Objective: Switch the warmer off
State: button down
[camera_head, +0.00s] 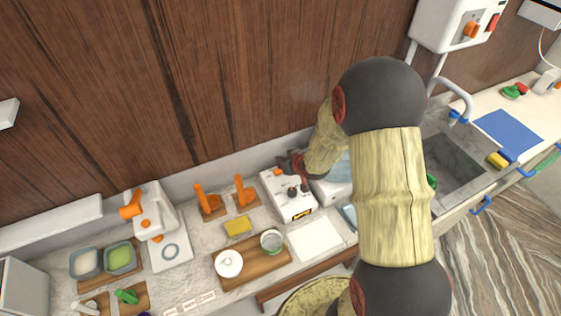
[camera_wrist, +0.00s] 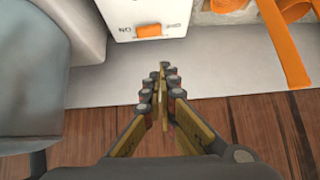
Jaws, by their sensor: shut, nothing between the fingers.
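A white box that looks like the warmer (camera_head: 289,208) stands against the wall, with dark knobs on top and an orange switch (camera_head: 278,172) at its back edge. In the wrist view the orange switch (camera_wrist: 148,31) lies on the white face of the box (camera_wrist: 125,10), beside an upside-down "ON" mark; a second mark at its right is too small to read. I cannot tell the switch's position. My gripper (camera_wrist: 162,72) is shut and empty, its tips pointing toward the switch with a gap between. In the head view my gripper (camera_head: 290,161) is at the wall side of the box, partly dark and small.
Orange stands (camera_head: 208,200) are left of the box; orange parts (camera_wrist: 285,30) also show in the wrist view. A grey rounded thing (camera_wrist: 35,65) is close at left. A wooden board (camera_head: 255,268) with a bowl and glass lies in front. A sink (camera_head: 455,165) is at right.

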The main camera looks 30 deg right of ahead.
jog(key=v, duration=0.4)
jog(key=shift+a, duration=0.1)
dwell(0.4)
